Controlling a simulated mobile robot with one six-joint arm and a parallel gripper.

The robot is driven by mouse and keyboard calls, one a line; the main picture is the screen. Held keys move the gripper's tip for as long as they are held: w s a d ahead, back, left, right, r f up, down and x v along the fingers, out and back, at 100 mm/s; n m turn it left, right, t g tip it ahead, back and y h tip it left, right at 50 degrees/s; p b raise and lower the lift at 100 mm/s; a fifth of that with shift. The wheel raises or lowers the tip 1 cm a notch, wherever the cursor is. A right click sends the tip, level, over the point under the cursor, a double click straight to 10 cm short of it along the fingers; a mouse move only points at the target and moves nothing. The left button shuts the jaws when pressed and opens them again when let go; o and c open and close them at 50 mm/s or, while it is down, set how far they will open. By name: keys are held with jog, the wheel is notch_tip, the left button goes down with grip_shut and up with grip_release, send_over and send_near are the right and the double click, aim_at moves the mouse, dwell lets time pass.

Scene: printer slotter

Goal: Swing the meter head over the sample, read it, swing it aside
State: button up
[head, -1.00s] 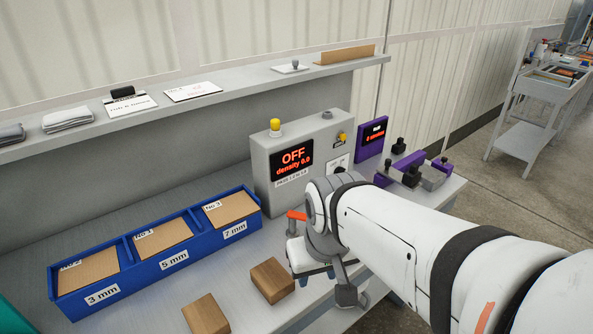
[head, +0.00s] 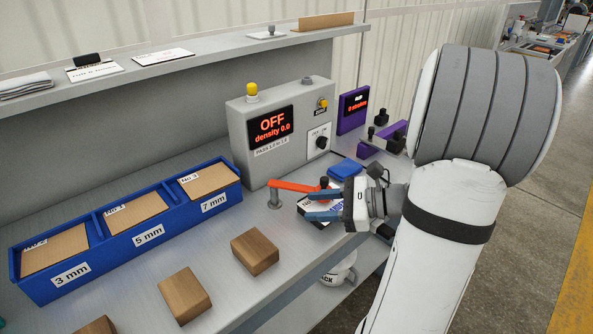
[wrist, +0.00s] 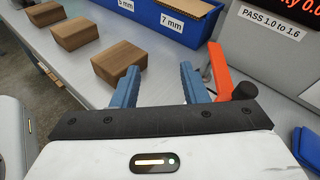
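The grey meter box (head: 285,135) stands on the bench, its screen reading "OFF, density 0.0". The orange meter arm (head: 298,186) pivots on a short grey post (head: 274,200) in front of the box and ends in a black knob (head: 324,182). A white labelled piece (head: 305,203) lies under the arm, partly hidden by my gripper. My gripper (head: 309,205) has blue fingers, spread and empty, pointing left just in front of the orange arm. In the wrist view the fingers (wrist: 160,72) are apart; the orange arm (wrist: 222,72) is right of them, outside the gap.
A blue tray (head: 150,236) marked 3, 5 and 7 mm holds plates at left. Several wooden blocks (head: 255,251) line the front edge. A blue pad (head: 345,169) lies behind my gripper. A purple device (head: 352,108) stands at the right. A mug (head: 340,271) sits below the bench.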

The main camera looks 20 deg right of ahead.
aim_at(323, 181)
jog(key=w+d+m+t+h, duration=0.2)
jog(key=d+m+t, duration=0.4)
jog(key=d, duration=0.3)
jog(key=x, duration=0.7)
jog(key=shift+w+f+b, duration=0.1)
jog(key=shift+f+b, duration=0.15)
jog(key=shift+b, duration=0.05)
jog(key=shift+c, duration=0.4)
grip_shut()
jog(key=shift+a, duration=0.2)
jog(key=shift+w+d+n+y, duration=0.15)
jog(key=shift+n+y, duration=0.15)
jog(key=shift+y, duration=0.2)
